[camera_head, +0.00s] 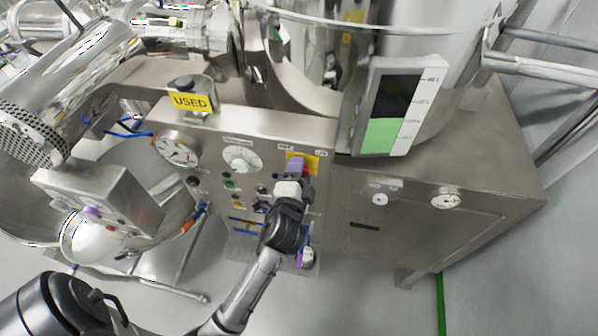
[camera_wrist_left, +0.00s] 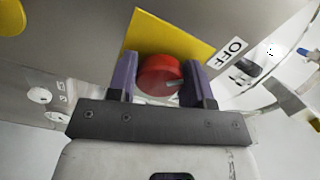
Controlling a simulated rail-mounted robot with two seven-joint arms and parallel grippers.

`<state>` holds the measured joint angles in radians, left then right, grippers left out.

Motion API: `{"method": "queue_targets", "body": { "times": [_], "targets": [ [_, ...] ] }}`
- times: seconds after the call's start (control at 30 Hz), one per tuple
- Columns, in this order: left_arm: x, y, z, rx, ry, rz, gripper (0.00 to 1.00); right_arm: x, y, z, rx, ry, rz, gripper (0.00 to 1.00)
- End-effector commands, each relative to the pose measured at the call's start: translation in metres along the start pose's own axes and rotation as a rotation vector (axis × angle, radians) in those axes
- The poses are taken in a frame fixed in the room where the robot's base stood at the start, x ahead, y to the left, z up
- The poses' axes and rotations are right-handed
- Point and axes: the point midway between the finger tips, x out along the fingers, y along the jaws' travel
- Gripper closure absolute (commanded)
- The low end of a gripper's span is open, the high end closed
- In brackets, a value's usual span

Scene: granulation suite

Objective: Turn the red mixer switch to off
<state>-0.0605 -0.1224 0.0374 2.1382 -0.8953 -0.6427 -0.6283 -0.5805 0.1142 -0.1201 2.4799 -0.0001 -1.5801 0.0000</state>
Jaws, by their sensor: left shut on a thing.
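The red mixer switch (camera_wrist_left: 160,76) is a round knob on a yellow plate (camera_wrist_left: 165,38) on the steel control panel. In the left wrist view it sits between the two purple fingers of my left gripper (camera_wrist_left: 160,80), which is shut on it. A white OFF label (camera_wrist_left: 233,49) is to the right of the plate. In the head view my left gripper (camera_head: 294,170) reaches up to the yellow plate (camera_head: 313,163) at the panel's upper right and hides most of the knob. My right gripper is not in view.
The steel panel (camera_head: 238,128) carries a white dial (camera_head: 240,158), a round gauge (camera_head: 177,149) and several small buttons left of my gripper. A yellow USED sign (camera_head: 190,101) stands on top. A level display (camera_head: 398,105) is at the right. Grey floor (camera_head: 375,300) is clear in front.

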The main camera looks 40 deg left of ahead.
Motion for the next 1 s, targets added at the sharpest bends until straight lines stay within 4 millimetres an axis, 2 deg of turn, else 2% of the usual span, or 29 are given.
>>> {"method": "queue_targets", "body": {
  "times": [0.6,0.63,0.9,1.0],
  "targets": [
    [0.0000,0.0002,-0.0001,-0.039,0.000,0.001,0.77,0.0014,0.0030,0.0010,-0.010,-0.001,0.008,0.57],
    [0.0000,0.0002,-0.0001,-0.039,0.000,0.001,0.53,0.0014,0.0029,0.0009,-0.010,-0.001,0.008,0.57],
    [-0.0001,0.0002,-0.0001,-0.037,0.000,0.001,0.28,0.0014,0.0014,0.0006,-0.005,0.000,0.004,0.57],
    [-0.0001,0.0002,-0.0001,-0.037,0.000,0.000,0.28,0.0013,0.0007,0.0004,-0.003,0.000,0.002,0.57]
  ]
}}
